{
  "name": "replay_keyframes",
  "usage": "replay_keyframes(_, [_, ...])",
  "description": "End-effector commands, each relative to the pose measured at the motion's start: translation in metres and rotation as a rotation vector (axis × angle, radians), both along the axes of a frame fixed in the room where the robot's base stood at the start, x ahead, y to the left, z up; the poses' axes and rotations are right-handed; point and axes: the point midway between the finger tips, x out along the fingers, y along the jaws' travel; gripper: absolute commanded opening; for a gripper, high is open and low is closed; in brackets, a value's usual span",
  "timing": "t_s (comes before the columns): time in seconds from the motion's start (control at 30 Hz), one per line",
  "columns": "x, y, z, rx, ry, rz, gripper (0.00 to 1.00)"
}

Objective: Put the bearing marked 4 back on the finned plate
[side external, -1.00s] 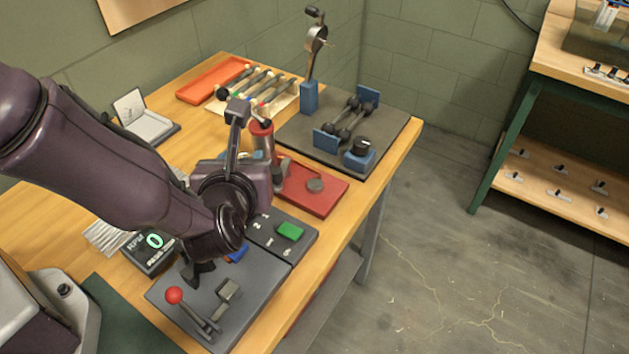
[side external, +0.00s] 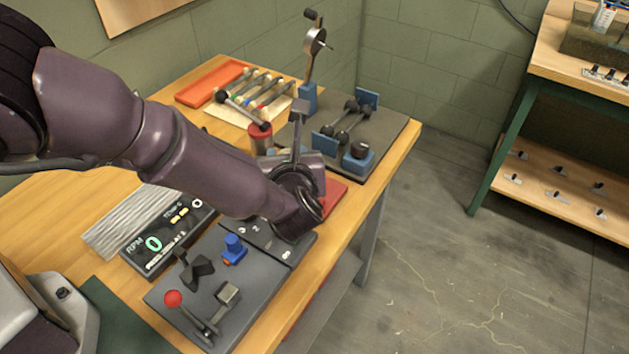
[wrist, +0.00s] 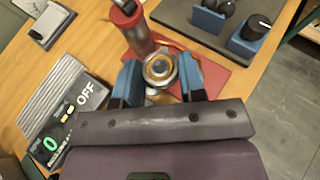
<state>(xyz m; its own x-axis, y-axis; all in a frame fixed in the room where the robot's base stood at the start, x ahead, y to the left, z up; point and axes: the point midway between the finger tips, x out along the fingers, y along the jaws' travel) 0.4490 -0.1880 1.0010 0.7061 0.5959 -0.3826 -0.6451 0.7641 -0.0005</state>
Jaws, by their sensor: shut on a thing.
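My gripper (wrist: 160,76) shows in the wrist view, with its blue-padded fingers on both sides of a round metal bearing (wrist: 159,67) with a brownish centre. It is shut on this bearing, above or at the red mat (wrist: 215,77). No mark 4 can be read on the bearing. The ribbed grey plate, which looks like the finned plate (wrist: 48,92), lies to the left. In the side external view the finned plate (side external: 118,226) lies left of the RPM display. There my arm hides the fingers and the bearing.
The RPM display (side external: 165,235) reads 0. A dark control panel (side external: 255,290) with a red-knobbed lever (side external: 173,298) stands in front. A red canister (wrist: 133,27) stands close behind my gripper. A dark board (side external: 398,128) with blue blocks is farther back. Wood left of the finned plate is bare.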

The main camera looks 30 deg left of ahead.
Motion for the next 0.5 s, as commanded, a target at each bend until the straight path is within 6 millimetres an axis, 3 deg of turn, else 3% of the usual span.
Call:
replay_keyframes(0.2, [0.031,-0.012,-0.039,0.001,0.001,0.001,0.1])
replay_keyframes(0.5, [0.046,-0.018,-0.058,0.0,0.0,0.001,0.1])
